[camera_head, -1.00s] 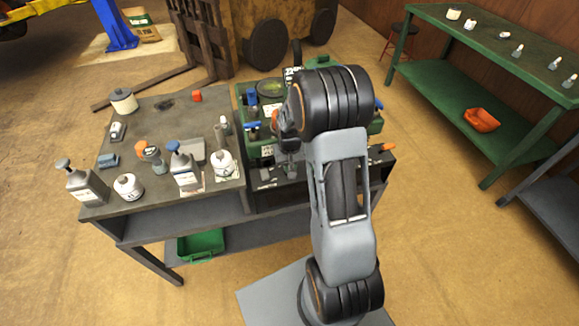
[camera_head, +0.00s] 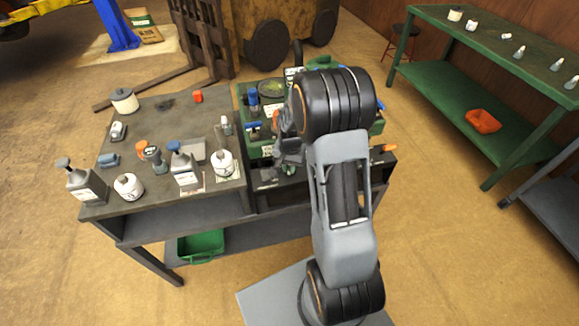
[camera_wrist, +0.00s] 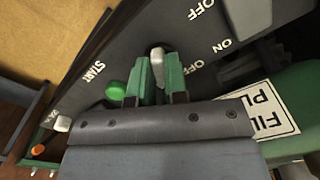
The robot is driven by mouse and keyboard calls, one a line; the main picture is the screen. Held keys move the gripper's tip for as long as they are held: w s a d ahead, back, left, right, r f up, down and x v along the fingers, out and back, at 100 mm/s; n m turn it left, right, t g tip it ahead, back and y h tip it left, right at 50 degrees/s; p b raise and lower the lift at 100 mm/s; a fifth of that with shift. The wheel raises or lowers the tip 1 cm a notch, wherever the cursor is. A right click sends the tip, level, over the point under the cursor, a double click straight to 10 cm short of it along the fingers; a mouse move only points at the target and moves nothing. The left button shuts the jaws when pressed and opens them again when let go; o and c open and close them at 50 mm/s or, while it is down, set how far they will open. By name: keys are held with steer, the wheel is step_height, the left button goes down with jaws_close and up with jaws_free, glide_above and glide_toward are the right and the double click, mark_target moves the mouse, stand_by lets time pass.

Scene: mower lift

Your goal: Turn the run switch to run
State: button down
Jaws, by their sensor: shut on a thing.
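In the wrist view, my gripper (camera_wrist: 157,78) has its two green fingers closed on a pale grey switch lever (camera_wrist: 157,54), taken to be the run switch. The lever's tip shows between the fingertips and its base is hidden. It stands on a dark panel (camera_wrist: 120,57) with white lettering. START is to the left; ON and two OFF marks are to the right. I cannot read a RUN mark clearly. In the head view, my gripper (camera_head: 290,153) is at the green machine (camera_head: 244,101), partly behind my arm, and the switch cannot be made out.
In the wrist view, a green button (camera_wrist: 115,90) sits just left of the fingers. A pale grey knob (camera_wrist: 62,123) and an orange button (camera_wrist: 38,150) are farther left. Bottles crowd the grey workbench (camera_head: 165,125).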

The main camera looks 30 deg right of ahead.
stand_by(0.3)
steer(key=c, duration=1.1)
jaws_free()
steer(key=shift+c, duration=0.2)
steer(key=shift+r, duration=0.1)
step_height(320, 180, up, 14)
steer(key=shift+p, duration=0.45)
steer(key=shift+f, duration=0.2)
